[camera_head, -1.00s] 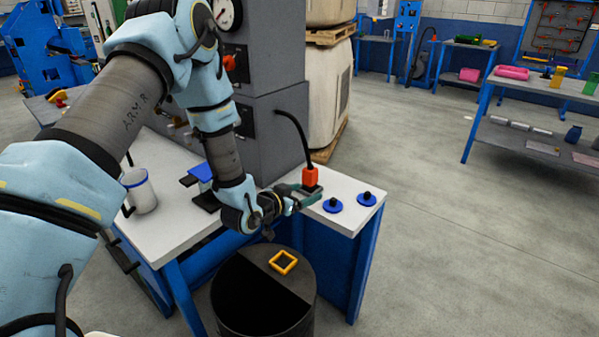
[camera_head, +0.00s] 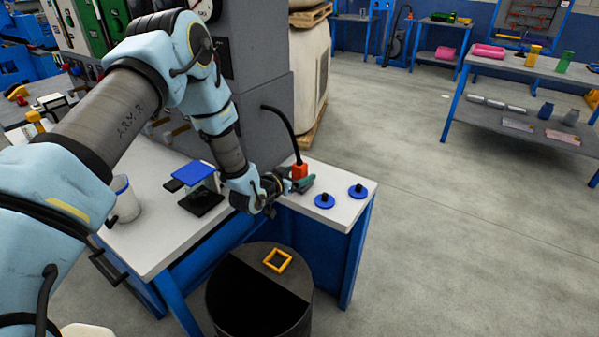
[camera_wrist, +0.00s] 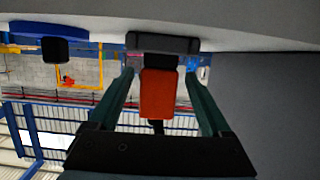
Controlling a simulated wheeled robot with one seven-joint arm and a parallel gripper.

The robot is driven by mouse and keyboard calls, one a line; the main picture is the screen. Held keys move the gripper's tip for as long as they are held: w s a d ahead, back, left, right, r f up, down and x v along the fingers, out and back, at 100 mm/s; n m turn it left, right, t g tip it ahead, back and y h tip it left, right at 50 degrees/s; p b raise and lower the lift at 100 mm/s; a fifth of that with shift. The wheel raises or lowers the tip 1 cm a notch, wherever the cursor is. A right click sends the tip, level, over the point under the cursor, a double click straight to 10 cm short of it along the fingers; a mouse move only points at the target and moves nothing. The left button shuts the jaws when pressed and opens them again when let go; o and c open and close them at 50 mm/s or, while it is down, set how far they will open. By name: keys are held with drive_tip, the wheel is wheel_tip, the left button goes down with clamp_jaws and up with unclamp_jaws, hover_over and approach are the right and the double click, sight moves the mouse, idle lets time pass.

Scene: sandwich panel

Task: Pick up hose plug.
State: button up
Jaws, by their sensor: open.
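The hose plug (camera_head: 300,170) is an orange block with a black hose rising from its top. It stands upright near the back edge of the white table, beside the grey machine. My gripper (camera_head: 304,185) is at the plug, low over the table, with its green fingers apart. In the wrist view the orange plug (camera_wrist: 158,94) shows between the two open fingers of my gripper (camera_wrist: 159,76), with a gap on each side. A dark grey piece (camera_wrist: 162,43) shows at one end of the plug. The plug's lower part is partly hidden by my gripper in the head view.
Two blue discs with black knobs (camera_head: 325,201) (camera_head: 358,191) lie on the white table (camera_head: 345,218) to the right. The grey machine (camera_head: 265,95) rises behind.

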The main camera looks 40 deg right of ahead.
sight(305, 171)
drive_tip(key=shift+p+x, duration=0.4)
drive_tip(key=shift+x, duration=1.25)
clamp_jaws()
